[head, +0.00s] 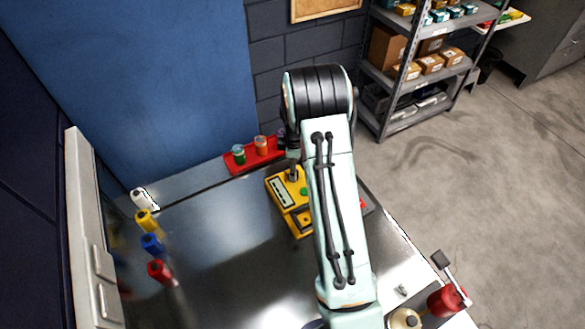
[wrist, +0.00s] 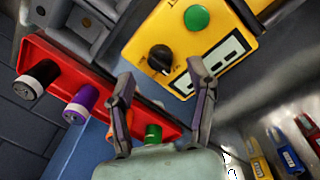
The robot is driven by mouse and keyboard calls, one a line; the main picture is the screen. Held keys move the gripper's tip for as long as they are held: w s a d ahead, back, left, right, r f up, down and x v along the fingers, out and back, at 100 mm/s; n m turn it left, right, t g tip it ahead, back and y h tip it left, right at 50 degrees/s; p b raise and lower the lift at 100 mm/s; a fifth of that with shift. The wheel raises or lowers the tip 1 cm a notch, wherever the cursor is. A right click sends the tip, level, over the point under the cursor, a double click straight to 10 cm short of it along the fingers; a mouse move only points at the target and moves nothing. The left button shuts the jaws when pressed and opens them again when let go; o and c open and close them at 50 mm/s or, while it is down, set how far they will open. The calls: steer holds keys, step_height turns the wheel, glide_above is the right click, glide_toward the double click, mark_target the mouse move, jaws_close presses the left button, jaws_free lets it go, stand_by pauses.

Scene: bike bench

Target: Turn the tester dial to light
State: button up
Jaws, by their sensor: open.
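The yellow tester (head: 281,207) stands on the bench top, partly behind my arm in the head view. In the wrist view the tester (wrist: 262,35) fills the upper right. Its black dial (wrist: 160,58) has a pale pointer mark; the lettering around it is too small to read. A green button (wrist: 197,18) and a pale striped panel (wrist: 214,63) are on the same face. My gripper (wrist: 160,71) is open, with one finger on each side of the dial in the picture. I cannot tell whether the fingers touch it. In the head view my gripper (head: 293,172) is over the tester's far end.
A red tray (head: 238,167) with several capped jars stands behind the tester; it shows close on the left in the wrist view (wrist: 70,72). White, yellow, blue and red bottles (head: 152,243) line the bench's left side. The bench middle (head: 220,250) is clear.

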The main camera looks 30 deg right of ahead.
steer(key=shift+w+f, duration=0.1)
steer(key=shift+f, duration=1.3)
steer(key=shift+c, duration=0.3)
jaws_close()
steer(key=shift+m, duration=0.4)
steer(key=m, duration=0.5)
steer(key=shift+m, duration=0.4)
steer(key=m, duration=0.5)
steer(key=shift+m+g, duration=0.3)
